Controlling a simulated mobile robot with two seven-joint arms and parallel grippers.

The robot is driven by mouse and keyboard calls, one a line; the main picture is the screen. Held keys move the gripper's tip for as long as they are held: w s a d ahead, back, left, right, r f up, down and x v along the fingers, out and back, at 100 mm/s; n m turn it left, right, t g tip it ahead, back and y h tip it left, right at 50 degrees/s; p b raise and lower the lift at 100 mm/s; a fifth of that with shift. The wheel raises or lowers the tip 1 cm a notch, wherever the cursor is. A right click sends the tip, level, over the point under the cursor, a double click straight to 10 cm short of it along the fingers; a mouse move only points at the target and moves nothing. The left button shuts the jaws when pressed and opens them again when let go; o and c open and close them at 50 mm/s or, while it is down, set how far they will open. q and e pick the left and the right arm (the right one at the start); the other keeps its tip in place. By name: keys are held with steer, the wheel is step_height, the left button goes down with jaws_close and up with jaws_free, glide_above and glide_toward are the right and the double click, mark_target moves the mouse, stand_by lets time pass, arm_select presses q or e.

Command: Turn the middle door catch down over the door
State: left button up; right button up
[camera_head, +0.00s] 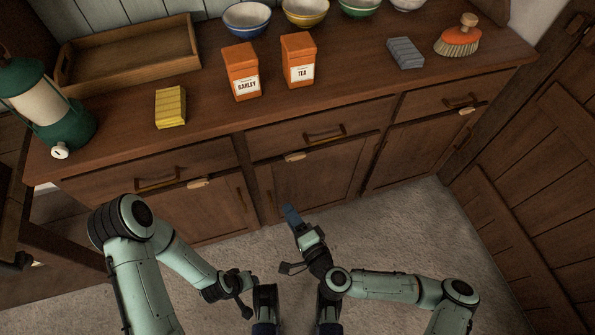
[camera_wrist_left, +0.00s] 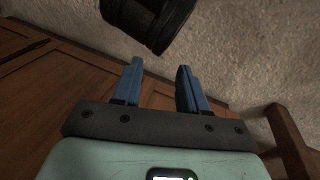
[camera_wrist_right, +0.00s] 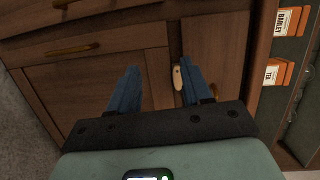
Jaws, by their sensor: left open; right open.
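The middle door catch (camera_head: 294,157) is a small pale wooden piece between the middle drawer and middle door (camera_head: 308,189). It lies roughly level, along the rail. My right gripper (camera_head: 291,212) is open and empty, below the catch in the head view, in front of the door. In the right wrist view the catch (camera_wrist_right: 177,77) shows between the open fingers (camera_wrist_right: 158,68), close beside the right-hand one; I cannot tell whether they touch. My left gripper (camera_wrist_left: 160,72) is open and empty, low over the floor; its fingers are not clear in the head view.
Similar catches sit above the left door (camera_head: 200,184) and right door (camera_head: 467,111). The middle drawer handle (camera_head: 325,134) juts out above the middle catch. The counter holds a lantern (camera_head: 40,105), tray (camera_head: 130,55), tins, bowls and a brush (camera_head: 459,38). The floor in front is clear.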

steer(key=w+d+r+m+t+h+b, duration=0.1)
steer(key=w+d+m+t+h, duration=0.25)
steer(key=d, duration=0.25)
steer(key=b, duration=0.2)
glide_toward(296, 159)
steer(key=shift+n+g, duration=0.25)
steer(key=shift+g, duration=0.2)
steer(key=x, duration=0.4)
steer(key=shift+w+d+r, duration=0.1)
steer(key=shift+w+r, duration=0.2)
steer(key=shift+r, duration=0.05)
steer(key=x, duration=0.3)
steer(key=shift+w, duration=0.1)
arm_select(q)
step_height(296, 159, down, 5)
steer(key=w+a, duration=0.2)
steer(key=shift+f+t+y, duration=0.15)
steer(key=shift+t+y, duration=0.15)
arm_select(e)
steer(key=shift+w+r, duration=0.1)
steer(key=shift+w, duration=0.2)
arm_select(q)
steer(key=shift+w, duration=0.1)
arm_select(e)
jaws_close()
